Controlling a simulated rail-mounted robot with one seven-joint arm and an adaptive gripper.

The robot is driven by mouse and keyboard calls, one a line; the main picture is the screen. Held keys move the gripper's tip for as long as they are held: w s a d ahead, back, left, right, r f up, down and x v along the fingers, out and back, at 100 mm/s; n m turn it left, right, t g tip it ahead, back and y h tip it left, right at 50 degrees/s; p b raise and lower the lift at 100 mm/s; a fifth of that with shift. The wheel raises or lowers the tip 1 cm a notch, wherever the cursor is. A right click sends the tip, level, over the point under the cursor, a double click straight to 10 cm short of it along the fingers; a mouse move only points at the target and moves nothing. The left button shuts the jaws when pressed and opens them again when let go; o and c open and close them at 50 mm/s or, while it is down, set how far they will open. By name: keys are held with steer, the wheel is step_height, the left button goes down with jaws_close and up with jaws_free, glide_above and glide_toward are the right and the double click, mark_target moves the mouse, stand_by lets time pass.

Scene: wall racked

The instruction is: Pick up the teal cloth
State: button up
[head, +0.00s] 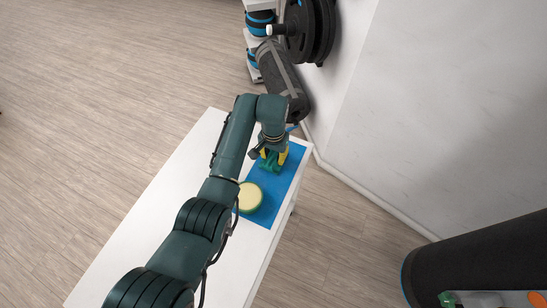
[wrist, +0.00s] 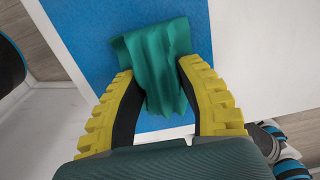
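The teal cloth (wrist: 158,62) lies crumpled on a blue mat (wrist: 88,35) in the wrist view. In the head view the cloth (head: 270,162) shows as a green patch at the mat's far end, partly hidden by my arm. My gripper (wrist: 156,70) has yellow ridged fingers standing apart, one on each side of the cloth. The cloth's near part reaches down between the fingers. I cannot tell whether the fingertips touch it. In the head view my gripper (head: 274,156) is low over the cloth.
A round cream-topped, green-sided object (head: 249,196) sits on the mat nearer my base. The white table (head: 150,215) has bare room left of the mat. A wall (head: 440,110) stands to the right. A dark bag (head: 283,80) and weight plates (head: 310,30) are beyond the table.

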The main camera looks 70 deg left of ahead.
mark_target(274, 155)
steer(key=shift+f, duration=0.1)
jaws_close()
step_height(274, 155, up, 10)
steer(key=p, duration=0.2)
steer(key=shift+p, duration=0.35)
steer(key=shift+o, duration=2.2)
jaws_free()
steer(key=c, duration=0.6)
